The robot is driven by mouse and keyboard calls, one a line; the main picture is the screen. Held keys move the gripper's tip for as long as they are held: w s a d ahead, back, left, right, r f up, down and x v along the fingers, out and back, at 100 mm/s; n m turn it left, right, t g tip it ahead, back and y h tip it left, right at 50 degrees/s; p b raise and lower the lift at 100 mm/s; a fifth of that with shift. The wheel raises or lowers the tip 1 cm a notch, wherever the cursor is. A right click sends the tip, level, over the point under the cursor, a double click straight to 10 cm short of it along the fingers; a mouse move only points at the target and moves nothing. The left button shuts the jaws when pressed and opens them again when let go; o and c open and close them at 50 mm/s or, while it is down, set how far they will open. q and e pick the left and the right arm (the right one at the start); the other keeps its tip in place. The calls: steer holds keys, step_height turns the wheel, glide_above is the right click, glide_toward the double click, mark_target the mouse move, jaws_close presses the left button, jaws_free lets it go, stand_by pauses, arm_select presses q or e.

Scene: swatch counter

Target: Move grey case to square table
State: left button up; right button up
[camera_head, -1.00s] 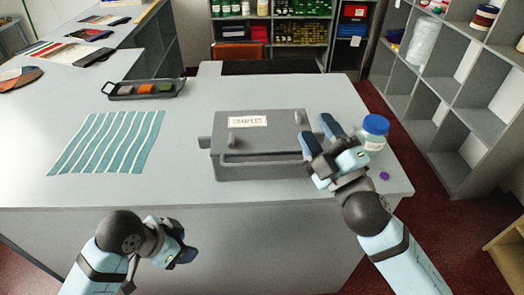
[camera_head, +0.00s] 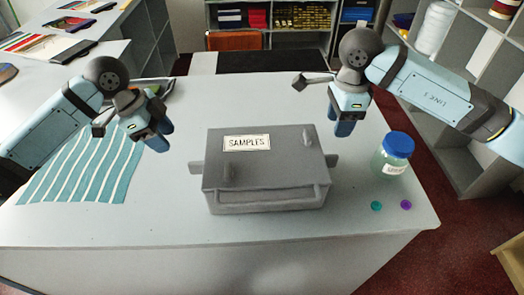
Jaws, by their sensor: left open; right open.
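The grey case (camera_head: 265,172) sits flat on the light counter (camera_head: 105,228), with a "SAMPLES" label on its lid, a handle along its front and a tab on each side. My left gripper (camera_head: 158,146) is open and empty, raised to the left of the case near its back left. My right gripper (camera_head: 345,130) is open and empty, raised beyond the case's back right corner. Neither gripper appears to touch the case. I cannot tell which surface is the square table.
A blue-lidded jar (camera_head: 392,158) stands right of the case, with a teal disc (camera_head: 376,206) and a purple disc (camera_head: 406,205) in front of it. A teal striped swatch (camera_head: 75,180) lies at left. The counter's front edge is clear. Shelves (camera_head: 455,80) stand at right.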

mark_target(198, 173)
arm_select(q)
steer(key=x, duration=0.8)
steer(key=s+x, duration=0.1)
steer(key=x, duration=0.3)
steer(key=shift+d+f, duration=0.2)
steer(key=shift+f, duration=0.1)
arm_select(e)
steer(key=f, duration=0.8)
steer(key=s+f, duration=0.1)
steer(key=f, duration=0.3)
steer(key=shift+d+f, duration=0.3)
arm_select(q)
jaws_close()
arm_select(e)
jaws_close()
arm_select(q)
steer(key=shift+r, duration=0.1)
arm_select(e)
steer(key=shift+r, duration=0.1)
